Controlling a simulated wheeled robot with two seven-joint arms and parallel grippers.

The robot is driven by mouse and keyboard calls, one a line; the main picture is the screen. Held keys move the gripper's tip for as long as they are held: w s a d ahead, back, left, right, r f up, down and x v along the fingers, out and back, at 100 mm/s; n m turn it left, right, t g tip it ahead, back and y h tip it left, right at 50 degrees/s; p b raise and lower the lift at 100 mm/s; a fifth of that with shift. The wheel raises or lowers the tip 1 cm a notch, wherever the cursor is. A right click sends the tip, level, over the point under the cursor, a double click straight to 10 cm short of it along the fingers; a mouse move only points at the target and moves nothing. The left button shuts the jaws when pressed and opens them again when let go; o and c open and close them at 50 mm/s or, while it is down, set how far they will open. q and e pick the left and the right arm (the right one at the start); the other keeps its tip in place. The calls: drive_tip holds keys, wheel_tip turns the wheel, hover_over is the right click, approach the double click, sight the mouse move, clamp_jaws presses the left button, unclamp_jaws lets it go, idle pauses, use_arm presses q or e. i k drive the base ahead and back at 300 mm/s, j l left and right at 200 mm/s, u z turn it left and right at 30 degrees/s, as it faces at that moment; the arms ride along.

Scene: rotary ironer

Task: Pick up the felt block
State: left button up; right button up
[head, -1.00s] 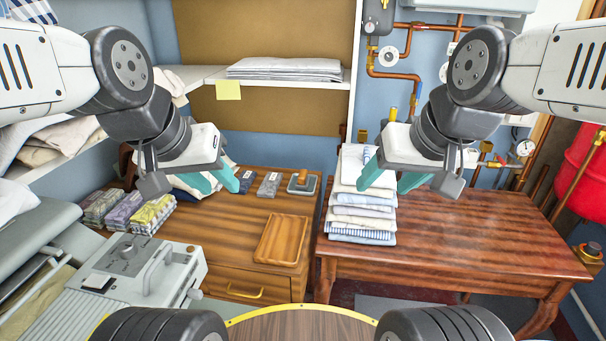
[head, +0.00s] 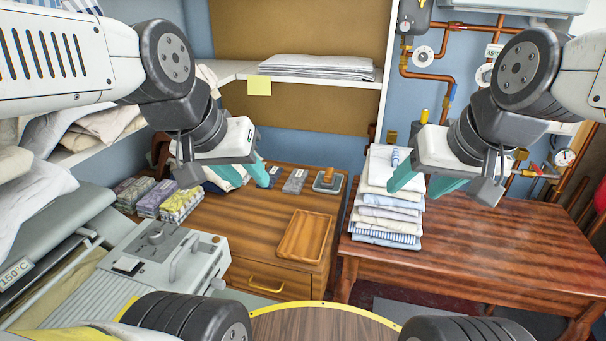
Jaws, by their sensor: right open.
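Two small blocks lie side by side at the back of the wooden cabinet top, a dark blue-grey one (head: 273,174) and a lighter grey one (head: 295,181); I cannot tell for certain which is the felt block, though the grey one looks plain and felt-like. My left gripper (head: 243,175) hangs above the cabinet, left of both blocks, open and empty; its fingertip overlaps the view close to the dark block.
A wooden tray (head: 305,238) lies on the cabinet (head: 237,231). A wood-handled tool on a grey base (head: 328,181) stands beside the blocks. Patterned bundles (head: 158,199) lie at left. The ironer (head: 165,262) fills the lower left. The right table (head: 480,240) is mostly clear.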

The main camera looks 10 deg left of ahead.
sight(328, 179)
drive_tip(key=i+l+u, duration=0.2)
drive_tip(key=u, duration=0.25)
drive_tip(key=i+l+u, duration=0.1)
drive_tip(key=l+u, duration=0.75)
drive_tip(key=i+j, duration=0.05)
